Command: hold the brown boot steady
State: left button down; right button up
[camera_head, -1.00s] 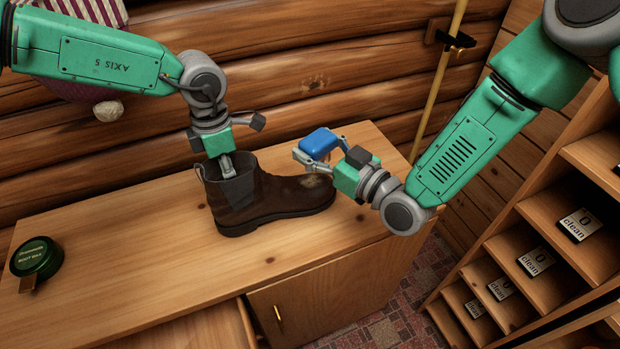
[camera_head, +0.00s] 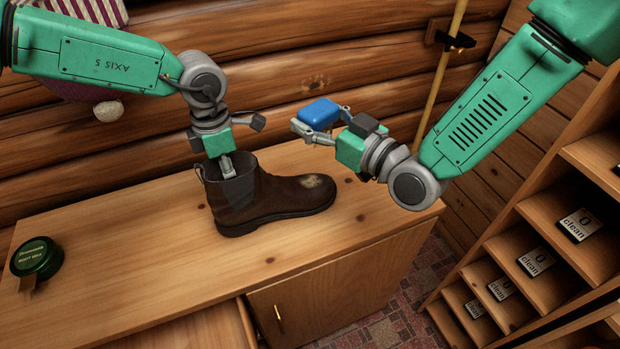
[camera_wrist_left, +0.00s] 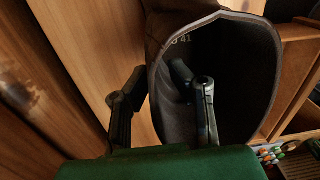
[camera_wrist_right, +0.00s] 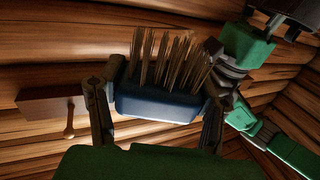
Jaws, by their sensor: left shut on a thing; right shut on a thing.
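The brown boot (camera_head: 275,199) stands upright on the wooden bench top, toe to the right, with a pale dusty patch (camera_head: 316,183) on its toe. My left gripper (camera_head: 228,168) is shut on the boot's shaft at the top opening. In the left wrist view one finger is inside the opening of the boot (camera_wrist_left: 240,75) and the other is outside its wall. My right gripper (camera_head: 318,127) is shut on a blue brush (camera_head: 320,112), held above and apart from the toe. In the right wrist view the brush (camera_wrist_right: 158,104) shows brown bristles.
A green boot wax tin (camera_head: 36,258) sits at the bench's left end. A partly open drawer (camera_head: 205,330) is at the front. Shelves with "clean" signs (camera_head: 580,225) stand at the right. A log wall is behind.

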jog(key=shift+w, duration=0.15)
jog(key=shift+f, duration=7.15)
jog(key=shift+f, duration=0.2)
jog(key=shift+w+a+r, duration=0.1)
jog(key=shift+w+a, duration=0.3)
jog(key=shift+w, duration=0.35)
jog(key=shift+w+a+f, duration=0.1)
jog(key=shift+w+a, duration=0.3)
jog(key=shift+w, duration=0.3)
jog(key=shift+w+a+r, duration=0.1)
jog(key=shift+w+a, duration=0.3)
jog(key=shift+w, duration=0.35)
jog(key=shift+w+a, duration=0.15)
jog(key=shift+w, duration=0.45)
